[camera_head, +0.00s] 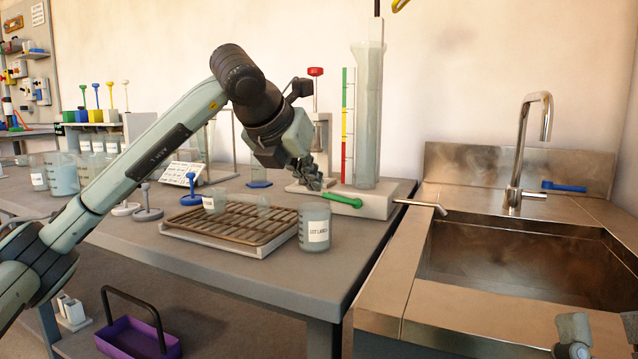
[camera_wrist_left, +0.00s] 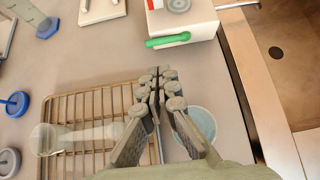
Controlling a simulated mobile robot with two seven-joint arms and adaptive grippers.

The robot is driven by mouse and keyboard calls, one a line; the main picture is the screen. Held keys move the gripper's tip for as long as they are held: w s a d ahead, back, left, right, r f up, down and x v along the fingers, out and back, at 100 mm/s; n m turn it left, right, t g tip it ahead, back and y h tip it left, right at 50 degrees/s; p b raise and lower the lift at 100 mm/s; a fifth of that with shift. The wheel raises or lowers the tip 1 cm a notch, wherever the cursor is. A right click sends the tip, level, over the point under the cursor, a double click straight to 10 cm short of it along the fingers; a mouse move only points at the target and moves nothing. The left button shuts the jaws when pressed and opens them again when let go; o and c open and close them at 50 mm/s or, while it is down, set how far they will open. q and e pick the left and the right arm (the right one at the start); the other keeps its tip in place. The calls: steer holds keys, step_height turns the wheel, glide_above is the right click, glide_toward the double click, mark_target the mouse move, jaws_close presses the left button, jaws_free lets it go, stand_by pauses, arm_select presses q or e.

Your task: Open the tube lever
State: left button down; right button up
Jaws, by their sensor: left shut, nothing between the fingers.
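A tall clear tube (camera_head: 367,120) stands upright on a pale base block (camera_head: 375,204) near the table's right end. My left gripper (camera_head: 314,183) is shut and empty, close to the lever's left end in the head view. In the left wrist view its fingertips (camera_wrist_left: 157,76) are together, below the lever with a gap in the picture. Grey-green parts at the lower right corner of the head view may be my right gripper (camera_head: 574,338); its fingers are unclear.
A labelled beaker (camera_head: 314,228) stands just below the left gripper, beside a brown wire rack (camera_head: 230,222) on a tray. A metal spout (camera_head: 420,205) runs from the base towards the sink (camera_head: 520,265). A red-topped stand (camera_head: 315,72) is behind the gripper.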

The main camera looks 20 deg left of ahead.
mark_target(327, 198)
arm_select(q)
steer(key=x, duration=0.8)
steer(key=shift+f+b, duration=0.15)
steer(key=shift+b, duration=0.2)
